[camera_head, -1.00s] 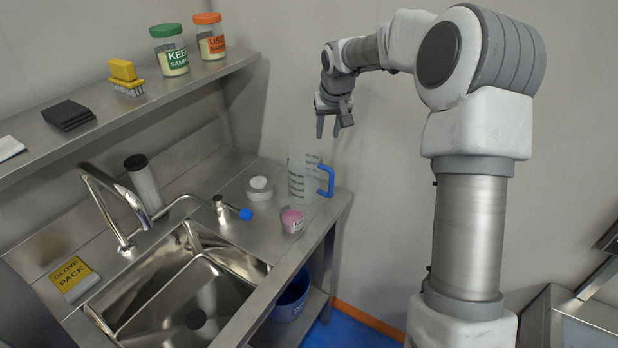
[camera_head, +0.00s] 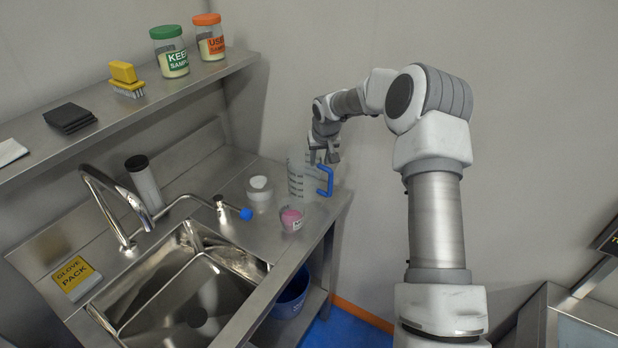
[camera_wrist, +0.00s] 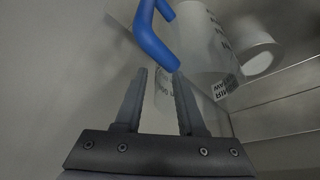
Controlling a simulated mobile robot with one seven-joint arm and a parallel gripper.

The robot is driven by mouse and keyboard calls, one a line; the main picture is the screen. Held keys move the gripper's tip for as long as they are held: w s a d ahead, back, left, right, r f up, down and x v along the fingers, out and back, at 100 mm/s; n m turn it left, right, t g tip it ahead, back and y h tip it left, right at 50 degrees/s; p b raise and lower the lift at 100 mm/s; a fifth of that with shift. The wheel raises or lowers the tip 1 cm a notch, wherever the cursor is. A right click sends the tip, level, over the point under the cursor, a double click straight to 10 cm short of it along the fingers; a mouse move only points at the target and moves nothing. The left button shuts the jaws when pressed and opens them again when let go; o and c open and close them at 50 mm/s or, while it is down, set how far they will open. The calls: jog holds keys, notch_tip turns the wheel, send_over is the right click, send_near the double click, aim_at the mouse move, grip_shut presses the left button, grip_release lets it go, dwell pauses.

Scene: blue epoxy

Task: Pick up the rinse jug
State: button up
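The rinse jug (camera_head: 297,181) is a translucent jug with dark markings and a blue handle (camera_head: 328,181). It stands upright at the right end of the steel counter. My gripper (camera_head: 323,160) is at the jug's top right, just above the handle in the head view. In the wrist view my gripper (camera_wrist: 161,85) is open, its two fingers apart with nothing gripped. The blue handle (camera_wrist: 150,38) shows just beyond the fingertips, its lower end near the right one. I cannot tell whether they touch.
A white-topped container (camera_head: 259,190) and a small cup with pink contents (camera_head: 292,219) stand close to the jug. A tap with a blue tip (camera_head: 246,214) and the sink (camera_head: 180,290) lie to the left. A shelf (camera_head: 150,98) with jars is above; the wall is behind.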

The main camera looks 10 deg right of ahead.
jog(key=shift+x, duration=0.9)
grip_shut()
dwell(0.8)
